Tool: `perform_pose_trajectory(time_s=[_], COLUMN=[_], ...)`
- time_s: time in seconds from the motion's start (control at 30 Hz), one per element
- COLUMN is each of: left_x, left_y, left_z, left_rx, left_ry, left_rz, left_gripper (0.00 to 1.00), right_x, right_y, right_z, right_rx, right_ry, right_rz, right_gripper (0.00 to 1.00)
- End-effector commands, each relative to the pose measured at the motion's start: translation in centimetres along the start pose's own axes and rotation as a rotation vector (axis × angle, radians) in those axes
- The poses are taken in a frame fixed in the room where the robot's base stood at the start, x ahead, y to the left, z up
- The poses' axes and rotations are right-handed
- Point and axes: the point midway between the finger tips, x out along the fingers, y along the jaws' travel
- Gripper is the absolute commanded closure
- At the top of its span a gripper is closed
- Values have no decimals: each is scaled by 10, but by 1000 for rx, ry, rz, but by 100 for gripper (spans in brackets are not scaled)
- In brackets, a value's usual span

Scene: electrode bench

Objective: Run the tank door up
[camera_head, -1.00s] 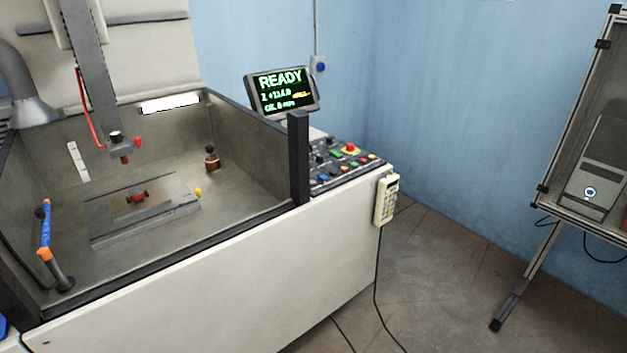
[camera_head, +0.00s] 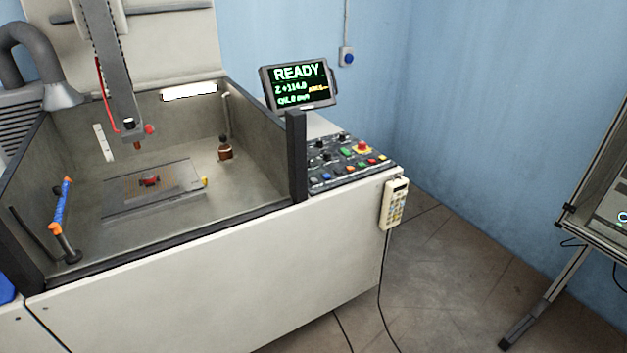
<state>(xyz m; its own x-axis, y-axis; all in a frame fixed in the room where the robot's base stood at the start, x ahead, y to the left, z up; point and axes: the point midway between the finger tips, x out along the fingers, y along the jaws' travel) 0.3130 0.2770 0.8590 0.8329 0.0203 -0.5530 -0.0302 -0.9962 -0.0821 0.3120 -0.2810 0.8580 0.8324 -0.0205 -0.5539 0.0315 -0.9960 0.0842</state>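The machine's tank (camera_head: 245,190) is at the left of the head view, with grey inner walls and dark rims. Its front is open above a low dark sill (camera_head: 180,239), and a dark upright post (camera_head: 296,155) stands at the front right corner. A cream front panel (camera_head: 220,275) lies below the sill. I cannot tell which part of it is the tank door; no raised panel closes the front. A control panel (camera_head: 345,160) with several coloured buttons and knobs is right of the tank. A monitor (camera_head: 299,86) above it reads READY. Neither of my grippers is in view.
A cream handset (camera_head: 393,204) hangs at the machine's right corner, its cable trailing to the floor. Inside the tank are a work plate (camera_head: 155,190) and a blue and orange hose (camera_head: 62,207). A framed stand (camera_head: 575,235) is at far right.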

Motion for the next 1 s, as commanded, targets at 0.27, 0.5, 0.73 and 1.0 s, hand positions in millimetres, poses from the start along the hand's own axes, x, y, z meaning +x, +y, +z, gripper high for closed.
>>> perform_pose_trajectory(time_s=[0.27, 0.5, 0.73, 1.0], left_x=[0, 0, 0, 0], left_y=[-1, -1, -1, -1], left_z=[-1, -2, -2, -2], left_rx=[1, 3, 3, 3], left_ry=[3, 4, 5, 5], left_rz=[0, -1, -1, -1], left_gripper=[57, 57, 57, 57], right_x=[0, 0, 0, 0], right_y=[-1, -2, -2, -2], right_z=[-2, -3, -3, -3], right_rx=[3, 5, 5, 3], right_ry=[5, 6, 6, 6], right_rz=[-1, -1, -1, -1], right_gripper=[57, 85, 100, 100])
